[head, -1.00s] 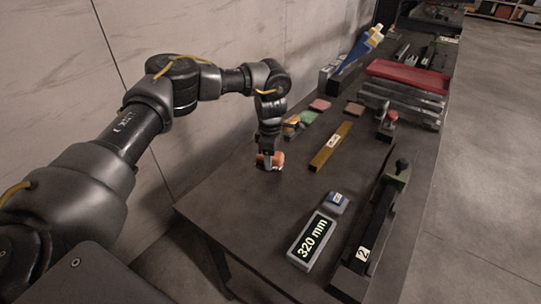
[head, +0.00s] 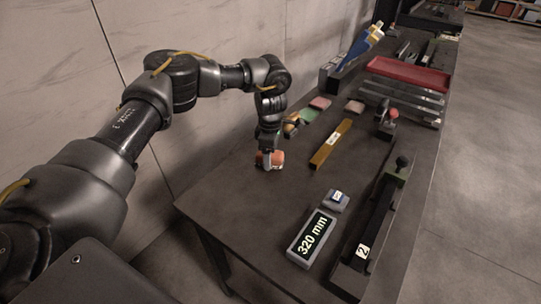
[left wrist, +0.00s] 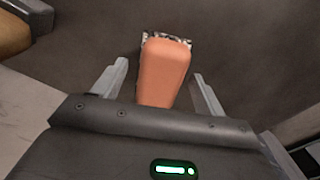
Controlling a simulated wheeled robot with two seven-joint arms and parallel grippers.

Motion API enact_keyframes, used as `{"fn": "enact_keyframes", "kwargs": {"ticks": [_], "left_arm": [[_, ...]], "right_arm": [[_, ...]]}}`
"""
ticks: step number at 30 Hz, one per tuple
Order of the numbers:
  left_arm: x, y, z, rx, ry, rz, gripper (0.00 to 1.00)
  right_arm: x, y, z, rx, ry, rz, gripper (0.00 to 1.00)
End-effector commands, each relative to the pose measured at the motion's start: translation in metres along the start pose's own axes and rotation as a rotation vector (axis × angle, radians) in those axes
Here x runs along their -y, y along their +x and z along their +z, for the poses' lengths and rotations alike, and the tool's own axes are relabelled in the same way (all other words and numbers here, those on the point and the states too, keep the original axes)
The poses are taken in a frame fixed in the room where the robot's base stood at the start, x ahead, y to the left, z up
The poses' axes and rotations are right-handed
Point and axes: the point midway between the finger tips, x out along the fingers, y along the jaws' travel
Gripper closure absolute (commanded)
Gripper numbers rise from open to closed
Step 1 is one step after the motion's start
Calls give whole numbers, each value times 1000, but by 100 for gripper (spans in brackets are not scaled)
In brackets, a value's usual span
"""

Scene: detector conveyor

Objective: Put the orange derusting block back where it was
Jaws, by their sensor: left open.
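The orange derusting block (head: 263,158) rests on the left part of the dark table, near the wall-side edge. In the left wrist view the block (left wrist: 165,70) lies between the two fingers with a gap on each side, and a mottled dark-and-white strip shows at its far end. My left gripper (head: 268,163) is right over the block with its fingers pointing down. In the left wrist view the fingers (left wrist: 160,85) are apart and not touching the block. My right gripper is in neither view.
A brass bar (head: 331,144) lies right of the block, and coloured blocks (head: 308,115) lie behind it. The table (head: 235,205) is bare in front of the block.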

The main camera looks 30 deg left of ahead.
Motion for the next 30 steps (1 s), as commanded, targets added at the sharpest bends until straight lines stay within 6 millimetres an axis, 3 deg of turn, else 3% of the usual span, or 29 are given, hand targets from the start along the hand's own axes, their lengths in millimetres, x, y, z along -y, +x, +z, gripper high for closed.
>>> {"fn": "enact_keyframes", "kwargs": {"ticks": [6,15,21,30], "left_arm": [[-1,-43,0,2,0,5,28],[-1,-100,0,0,0,4,28],[0,-113,0,0,0,1,28],[0,-114,0,0,0,1,28]], "right_arm": [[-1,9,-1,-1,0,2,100],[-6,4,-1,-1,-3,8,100],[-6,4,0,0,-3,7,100],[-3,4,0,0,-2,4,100]]}}
